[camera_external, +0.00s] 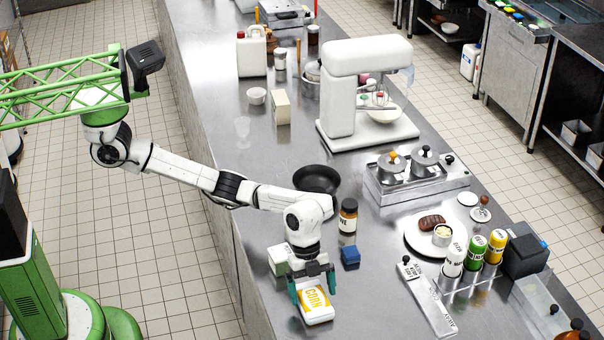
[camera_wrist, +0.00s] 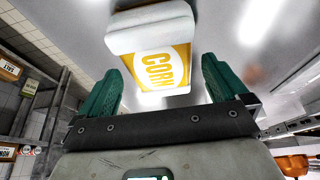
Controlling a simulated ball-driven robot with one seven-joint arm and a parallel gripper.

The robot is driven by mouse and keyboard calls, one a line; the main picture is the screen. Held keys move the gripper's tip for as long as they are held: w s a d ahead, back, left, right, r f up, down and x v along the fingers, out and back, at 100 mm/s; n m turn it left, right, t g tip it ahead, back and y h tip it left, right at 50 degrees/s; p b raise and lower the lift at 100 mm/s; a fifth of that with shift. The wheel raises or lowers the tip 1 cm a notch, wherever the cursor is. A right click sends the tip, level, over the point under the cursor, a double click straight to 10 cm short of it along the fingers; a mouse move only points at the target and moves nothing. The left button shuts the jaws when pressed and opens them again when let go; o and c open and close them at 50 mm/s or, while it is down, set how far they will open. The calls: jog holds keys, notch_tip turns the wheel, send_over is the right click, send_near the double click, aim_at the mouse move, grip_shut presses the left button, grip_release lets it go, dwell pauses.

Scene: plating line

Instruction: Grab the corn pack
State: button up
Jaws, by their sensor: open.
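The corn pack (camera_external: 316,305) is a white box with a yellow label reading CORN. It lies on the steel counter near the front edge in the external view. In the wrist view the corn pack (camera_wrist: 150,65) shows at the top middle, between and beyond the green fingers. My gripper (camera_external: 312,291) is open, with one finger on either side of the pack. In the wrist view my gripper (camera_wrist: 163,80) has its fingers apart, with a visible gap at the right finger. Whether either finger touches the pack cannot be told.
A pale box (camera_external: 280,260) and a blue block (camera_external: 350,255) stand close behind the gripper. A brown jar (camera_external: 348,216) and a dark pan (camera_external: 317,179) are farther back. A metal strip (camera_external: 428,300) lies to the right. Bare counter separates it from the pack.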

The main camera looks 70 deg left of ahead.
jog(key=shift+x, duration=1.5)
jog(key=shift+c, duration=0.2)
jog(key=shift+r, duration=0.15)
jog(key=c, duration=1.1)
